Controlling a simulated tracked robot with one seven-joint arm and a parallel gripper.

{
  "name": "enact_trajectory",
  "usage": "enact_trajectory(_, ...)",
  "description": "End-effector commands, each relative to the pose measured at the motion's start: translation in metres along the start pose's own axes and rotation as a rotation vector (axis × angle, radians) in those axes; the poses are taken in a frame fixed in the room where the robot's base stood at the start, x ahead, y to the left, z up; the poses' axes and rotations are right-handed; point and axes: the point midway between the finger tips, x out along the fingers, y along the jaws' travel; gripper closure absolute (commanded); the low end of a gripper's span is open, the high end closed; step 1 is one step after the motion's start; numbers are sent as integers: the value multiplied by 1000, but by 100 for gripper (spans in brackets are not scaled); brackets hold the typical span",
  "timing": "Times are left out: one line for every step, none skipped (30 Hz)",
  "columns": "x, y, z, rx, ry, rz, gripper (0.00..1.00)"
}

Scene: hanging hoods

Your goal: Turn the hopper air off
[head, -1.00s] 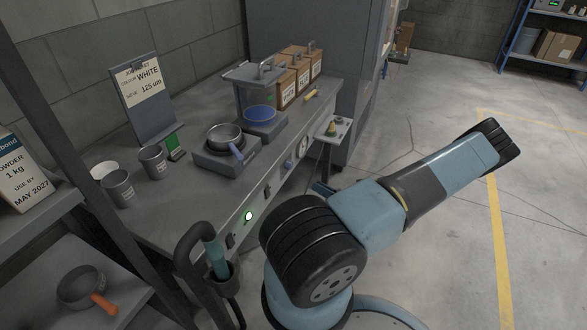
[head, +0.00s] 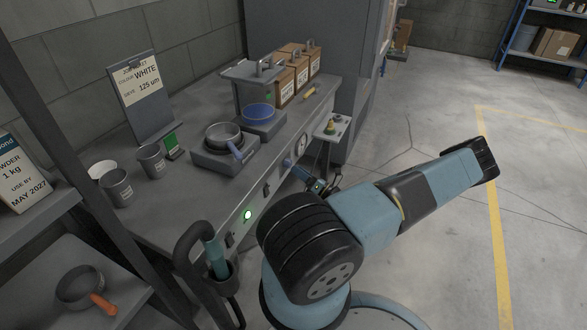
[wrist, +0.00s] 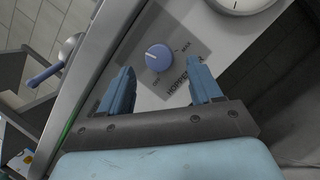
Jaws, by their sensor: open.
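The hopper air knob (wrist: 158,58) is a round blue dial on the bench's pale front panel, with a label reading HOPPER and OFF and MAX marks. Its white pointer line points to the left in the wrist view, at neither printed word. My gripper (wrist: 159,67) is open, with one blue finger on each side of the knob in that view. No contact shows, and I cannot tell how far the tips are from the panel. In the head view my gripper (head: 308,178) is at the bench front, largely covering the knob.
A round gauge (wrist: 238,4) is beside the knob on the panel. A pan (head: 223,136) on a scale, a hopper with blue powder (head: 258,113) and boxes (head: 297,75) stand on the bench (head: 200,195). Open floor is to the right.

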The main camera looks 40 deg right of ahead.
Motion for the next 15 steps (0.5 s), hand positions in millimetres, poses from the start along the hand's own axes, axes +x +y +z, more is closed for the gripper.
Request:
enact_trajectory(8,1,0,1,0,2,36)
enact_trajectory(12,0,0,1,0,1,36)
enact_trajectory(16,0,0,1,-1,1,36)
enact_trajectory(19,0,0,0,-1,1,36)
enact_trajectory(22,0,0,0,-1,1,36)
enact_trajectory(25,0,0,-1,0,0,36)
enact_trajectory(27,0,0,-1,0,0,36)
enact_trajectory(28,0,0,-1,0,0,36)
enact_trajectory(30,0,0,-1,0,0,36)
enact_trajectory(31,0,0,-1,0,0,36)
enact_trajectory(31,0,0,-1,0,0,36)
enact_trajectory(32,0,0,-1,0,0,36)
enact_trajectory(32,0,0,-1,0,0,36)
enact_trajectory(32,0,0,-1,0,-1,36)
enact_trajectory(32,0,0,-1,0,-1,36)
